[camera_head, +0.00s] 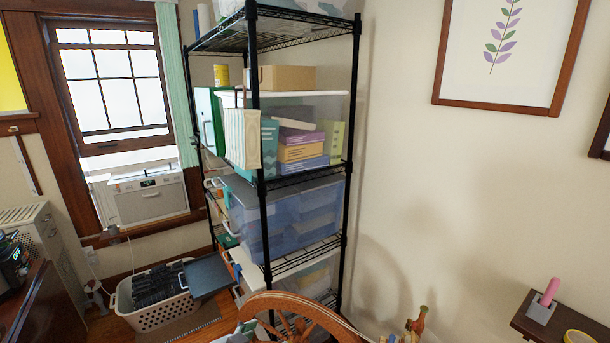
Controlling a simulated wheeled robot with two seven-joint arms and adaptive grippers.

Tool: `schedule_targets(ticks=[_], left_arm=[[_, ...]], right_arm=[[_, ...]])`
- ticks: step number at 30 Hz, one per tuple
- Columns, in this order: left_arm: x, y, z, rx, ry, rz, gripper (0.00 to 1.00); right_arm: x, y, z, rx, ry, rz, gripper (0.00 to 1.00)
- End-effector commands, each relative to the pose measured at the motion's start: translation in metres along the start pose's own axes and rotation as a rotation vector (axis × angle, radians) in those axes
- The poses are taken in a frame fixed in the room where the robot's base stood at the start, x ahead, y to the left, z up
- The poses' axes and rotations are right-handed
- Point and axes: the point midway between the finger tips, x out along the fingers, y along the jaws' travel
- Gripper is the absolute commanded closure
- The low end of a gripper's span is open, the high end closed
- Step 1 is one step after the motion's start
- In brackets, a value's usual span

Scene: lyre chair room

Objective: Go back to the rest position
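Neither of my grippers shows in the head view, and no part of my arms can be made out with certainty. The task names no object. The view looks into a room corner with a black wire shelving unit (350,150) standing in the middle.
A wooden wheel rim (318,305) rises at the bottom centre. A laundry basket (160,318) stands on the floor below the window air conditioner (148,200). A dark wall shelf (570,322) is at the lower right. A dark wooden furniture piece (50,310) is at the lower left.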

Motion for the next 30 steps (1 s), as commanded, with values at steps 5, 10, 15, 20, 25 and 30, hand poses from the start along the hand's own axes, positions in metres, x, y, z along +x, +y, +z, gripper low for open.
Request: schedule_targets(ticks=[5, 10, 15, 20, 25, 30], left_arm=[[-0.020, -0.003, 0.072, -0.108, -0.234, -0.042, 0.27], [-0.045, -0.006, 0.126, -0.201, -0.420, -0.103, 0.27], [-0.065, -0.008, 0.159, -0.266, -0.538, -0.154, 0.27], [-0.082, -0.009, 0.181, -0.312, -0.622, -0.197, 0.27], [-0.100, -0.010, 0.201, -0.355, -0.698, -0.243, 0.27], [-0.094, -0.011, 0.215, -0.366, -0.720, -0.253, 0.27]], right_arm=[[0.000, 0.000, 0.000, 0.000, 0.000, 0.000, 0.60], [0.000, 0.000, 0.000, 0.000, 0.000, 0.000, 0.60], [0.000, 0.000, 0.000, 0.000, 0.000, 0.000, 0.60], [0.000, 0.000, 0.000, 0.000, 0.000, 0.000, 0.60], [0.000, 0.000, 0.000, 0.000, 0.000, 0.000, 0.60], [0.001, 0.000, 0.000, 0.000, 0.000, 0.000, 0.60]])
